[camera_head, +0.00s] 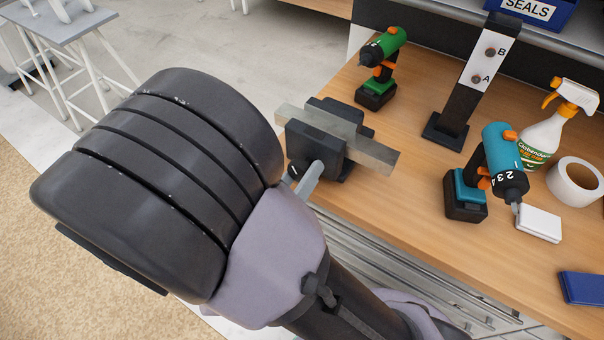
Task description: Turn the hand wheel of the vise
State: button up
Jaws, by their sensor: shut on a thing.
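The vise (320,138) is a dark block on the wooden bench, with a flat grey metal bar (378,153) through its jaws. The rest of the wheel and of the gripper is hidden, so the wheel's angle cannot be told.
A green drill (384,58) stands behind the vise. A black post with a panel marked A and B (478,72), a teal drill (496,165), a spray bottle (548,132) and a tape roll (575,182) stand to the right. Bare bench (420,215) lies right of the vise.

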jog(key=shift+a, duration=0.15)
jog(key=o, duration=0.9)
jog(key=shift+w, duration=0.1)
jog(key=o, duration=0.4)
jog(key=shift+a, duration=0.2)
jog(key=shift+d, duration=0.1)
jog(key=shift+p+v, duration=2.1)
jog(key=shift+v, duration=6.65)
jog(key=shift+d, duration=0.15)
